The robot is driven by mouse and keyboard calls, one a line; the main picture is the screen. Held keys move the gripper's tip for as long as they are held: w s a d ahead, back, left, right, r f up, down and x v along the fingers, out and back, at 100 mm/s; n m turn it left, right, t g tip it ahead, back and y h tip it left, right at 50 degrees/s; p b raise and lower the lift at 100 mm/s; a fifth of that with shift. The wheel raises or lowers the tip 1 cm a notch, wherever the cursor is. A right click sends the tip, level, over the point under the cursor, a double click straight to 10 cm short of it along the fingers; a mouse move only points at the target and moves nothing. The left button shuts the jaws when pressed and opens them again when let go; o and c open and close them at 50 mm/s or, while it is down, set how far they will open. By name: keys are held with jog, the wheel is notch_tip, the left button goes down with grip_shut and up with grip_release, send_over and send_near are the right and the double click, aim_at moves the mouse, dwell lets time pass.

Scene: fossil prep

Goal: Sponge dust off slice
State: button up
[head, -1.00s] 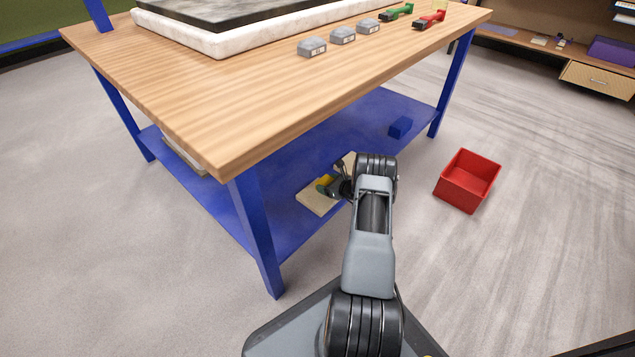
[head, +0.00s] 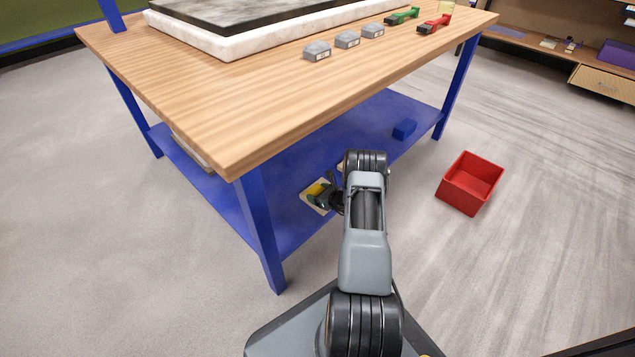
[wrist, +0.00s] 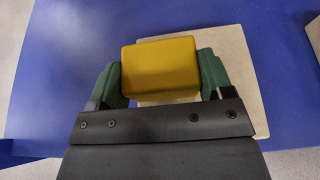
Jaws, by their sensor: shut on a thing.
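A yellow sponge (wrist: 160,68) is held between the green fingers of my gripper (wrist: 160,75) in the wrist view. A pale, flat, squarish slice (wrist: 232,60) lies below it on the blue lower shelf. The sponge covers part of the slice; whether they touch I cannot tell. In the head view my gripper (head: 322,194) is low over the shelf under the table, with the sponge (head: 314,189) in it. The slice (head: 313,206) shows at its edge there, partly hidden by my gripper.
The wooden tabletop (head: 230,120) overhangs the blue shelf (head: 275,222), and a blue leg (head: 261,235) stands left of my arm. A blue block (head: 404,128) lies on the shelf. A red bin (head: 455,193) sits on the floor at right. Another pale piece (wrist: 314,35) is at the wrist view's edge.

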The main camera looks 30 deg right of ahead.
jog(key=shift+a+r, duration=0.25)
jog(key=shift+a, duration=0.1)
notch_tip(320, 180, up, 2)
jog(key=shift+s+d+r+p, duration=0.1)
jog(key=shift+d+p, duration=0.05)
jog(key=shift+p, duration=0.6)
jog(key=shift+r+p, duration=1.65)
jog(key=shift+r, duration=0.95)
